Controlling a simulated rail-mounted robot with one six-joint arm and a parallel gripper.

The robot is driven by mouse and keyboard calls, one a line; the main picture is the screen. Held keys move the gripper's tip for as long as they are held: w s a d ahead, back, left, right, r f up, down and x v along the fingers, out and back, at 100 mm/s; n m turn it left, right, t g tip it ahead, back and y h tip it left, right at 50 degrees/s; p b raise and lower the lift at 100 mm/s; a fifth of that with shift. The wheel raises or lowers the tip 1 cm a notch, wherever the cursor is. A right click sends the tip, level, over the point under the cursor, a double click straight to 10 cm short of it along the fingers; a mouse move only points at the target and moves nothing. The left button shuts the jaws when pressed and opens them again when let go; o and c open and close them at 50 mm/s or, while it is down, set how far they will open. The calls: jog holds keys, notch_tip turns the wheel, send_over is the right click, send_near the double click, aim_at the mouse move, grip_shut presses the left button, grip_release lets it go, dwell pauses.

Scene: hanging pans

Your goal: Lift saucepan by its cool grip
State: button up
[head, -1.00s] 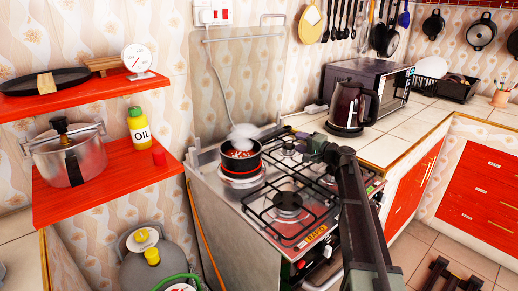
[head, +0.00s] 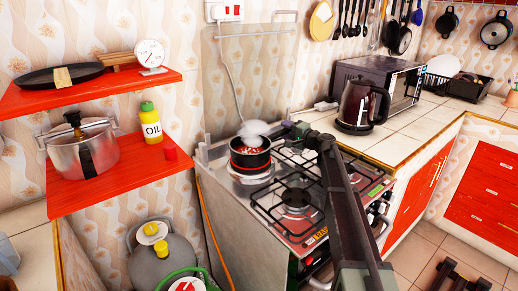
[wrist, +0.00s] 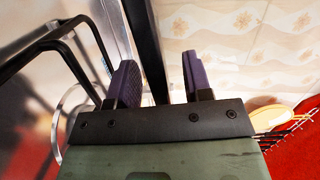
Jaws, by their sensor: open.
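The saucepan (head: 250,152) is small and dark with a red band. It sits upright on the back left burner of the stove, with reddish food inside and white steam rising. My gripper (head: 290,130) is just to the right of the pan in the head view, and the pan's handle cannot be made out there. In the wrist view my gripper (wrist: 157,65) has its two purple fingers apart. A dark straight bar (wrist: 147,40) runs between them, apparently the handle. The gripper is not closed on it.
The stove grates (head: 300,197) lie below my arm. A kettle (head: 362,105) and a microwave (head: 390,82) stand on the counter to the right. A clear panel (head: 247,75) stands behind the stove. Red shelves (head: 110,190) with a steel pot (head: 85,150) are at left.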

grip_shut()
jog(key=shift+r, duration=0.15)
dwell(0.4)
